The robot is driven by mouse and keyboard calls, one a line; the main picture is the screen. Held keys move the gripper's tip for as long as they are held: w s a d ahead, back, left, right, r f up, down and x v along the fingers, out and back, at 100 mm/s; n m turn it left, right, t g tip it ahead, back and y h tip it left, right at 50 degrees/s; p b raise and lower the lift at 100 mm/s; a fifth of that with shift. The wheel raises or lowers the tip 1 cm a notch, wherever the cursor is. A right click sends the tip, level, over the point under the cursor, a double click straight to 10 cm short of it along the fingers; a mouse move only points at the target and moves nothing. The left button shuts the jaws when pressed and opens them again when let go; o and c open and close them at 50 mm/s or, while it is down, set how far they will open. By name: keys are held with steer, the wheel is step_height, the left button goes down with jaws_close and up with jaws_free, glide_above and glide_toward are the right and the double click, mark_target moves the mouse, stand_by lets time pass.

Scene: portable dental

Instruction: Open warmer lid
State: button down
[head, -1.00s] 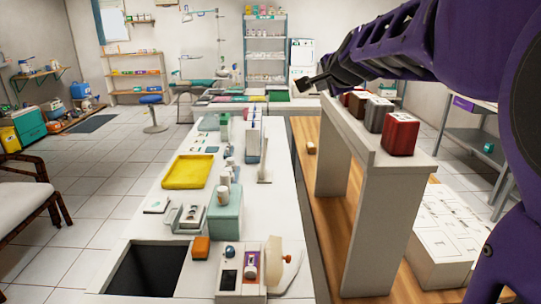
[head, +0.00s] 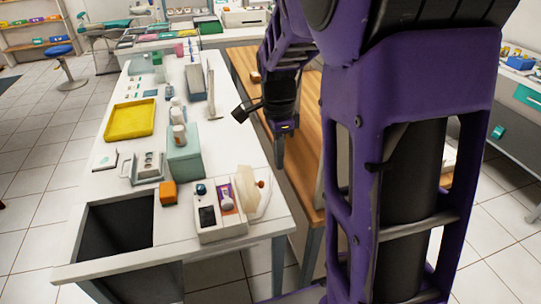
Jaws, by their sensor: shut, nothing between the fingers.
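My gripper (head: 280,155) hangs downward beside the right edge of the white counter, above the gap by the wooden bench. Its dark fingers are shut and hold nothing, clear of everything on the counter. A white unit with a dark screen and a purple-white part (head: 222,210) stands at the near right. I cannot tell for sure which of these is the warmer, or the state of its lid.
An orange block (head: 168,193), a yellow tray (head: 130,119), bottles (head: 179,133) and a thin upright stand (head: 211,92) share the counter (head: 110,190). A dark opening (head: 118,226) is at its near left. The wooden bench (head: 248,68) lies right of the counter.

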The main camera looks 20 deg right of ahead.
mark_target(255, 187)
step_height(255, 187, down, 8)
steer(key=shift+d+r+b, duration=0.1)
steer(key=shift+b, duration=0.7)
steer(key=shift+a+r, duration=0.25)
steer(key=shift+a, duration=0.4)
steer(key=shift+a+r, duration=0.3)
steer(key=shift+a, duration=0.35)
steer(key=shift+a+r, duration=0.25)
steer(key=shift+a, duration=0.4)
steer(key=shift+r, duration=0.1)
steer(key=a+r+h+p, duration=0.1)
steer(key=a+p, duration=0.1)
steer(key=p, duration=0.1)
steer(key=shift+r+p, duration=0.4)
steer(key=shift+a, duration=0.35)
